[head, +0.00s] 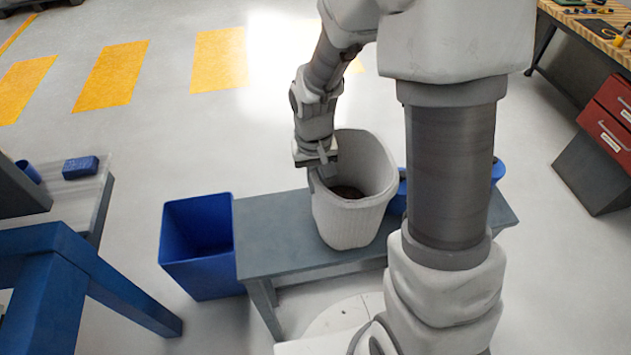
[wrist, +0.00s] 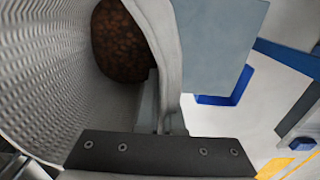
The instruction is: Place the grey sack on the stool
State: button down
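The grey sack (head: 350,217) is a pale, ribbed, open-topped container with dark brown contents low inside. It stands upright over the grey stool (head: 272,240), a low bench-like top on legs. Its base looks to be on the top, but I cannot tell if a small gap is under it. My gripper (head: 326,174) is at the sack's left rim, pointing down. In the wrist view the sack's wall (wrist: 160,32) runs in between the fingers (wrist: 162,112), which look closed on it. The outer finger is mostly hidden by the wall.
A blue bin (head: 198,243) stands against the stool's left end. Another blue container (head: 498,171) shows partly behind my arm at the right. A blue-legged table (head: 50,270) is at the left, with a blue block (head: 80,167) nearby. A workbench (head: 590,30) and red drawers (head: 607,118) stand at the right.

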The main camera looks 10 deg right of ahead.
jog(key=shift+f, duration=0.2)
jog(key=c, duration=1.1)
grip_release()
jog(key=shift+o, duration=0.2)
jog(key=shift+r, duration=0.15)
